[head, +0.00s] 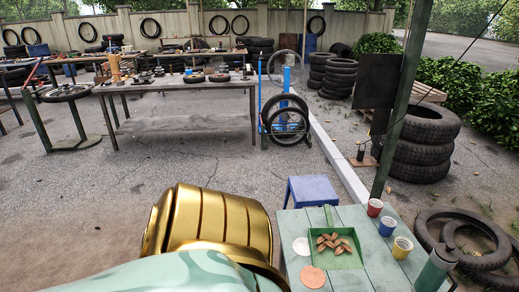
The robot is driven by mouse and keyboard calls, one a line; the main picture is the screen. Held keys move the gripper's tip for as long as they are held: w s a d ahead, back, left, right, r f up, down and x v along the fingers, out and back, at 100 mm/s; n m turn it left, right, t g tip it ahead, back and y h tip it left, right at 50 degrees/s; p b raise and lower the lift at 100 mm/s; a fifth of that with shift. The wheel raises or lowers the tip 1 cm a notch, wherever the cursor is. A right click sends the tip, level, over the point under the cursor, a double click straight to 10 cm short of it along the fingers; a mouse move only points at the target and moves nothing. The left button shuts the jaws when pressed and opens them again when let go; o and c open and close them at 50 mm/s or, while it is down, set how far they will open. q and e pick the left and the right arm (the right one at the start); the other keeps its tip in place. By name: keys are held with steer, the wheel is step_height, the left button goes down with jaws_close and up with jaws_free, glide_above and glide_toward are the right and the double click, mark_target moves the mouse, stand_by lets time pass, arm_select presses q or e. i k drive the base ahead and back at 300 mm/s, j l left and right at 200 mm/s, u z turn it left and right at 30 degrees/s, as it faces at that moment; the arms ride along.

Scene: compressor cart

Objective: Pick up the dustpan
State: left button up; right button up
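The green dustpan (345,263) lies on a green slatted table (372,273) at the lower right of the head view. Its short handle points away from me, towards the table's far edge. Several brown pieces (327,241) lie in the pan. A large gold and pale green part of my own arm fills the lower middle, left of the table. Neither of my grippers shows, and nothing is seen touching the dustpan.
Red (374,208), blue (386,226) and yellow (402,248) cups and a dark green cylinder (434,270) stand right of the pan. A white disc (301,246) and a tan disc (313,277) lie left of it. A blue stool (313,190) and green post (402,110) stand beyond.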

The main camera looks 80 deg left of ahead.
mark_target(326, 260)
steer(key=u, duration=1.8)
steer(key=z, duration=3.2)
steer(key=u, duration=3.2)
steer(key=i+j, duration=0.2)
steer(key=j, duration=0.15)
steer(key=i+j+z, duration=0.15)
steer(key=j, duration=0.2)
steer(key=i+j, duration=0.2)
steer(key=j, duration=0.2)
steer(key=i+j+z, duration=0.1)
steer(key=j, duration=0.25)
steer(key=i+j+z, duration=0.1)
steer(key=j, duration=0.3)
steer(key=i+j, duration=0.25)
steer(key=j, duration=0.15)
steer(key=z, duration=0.05)
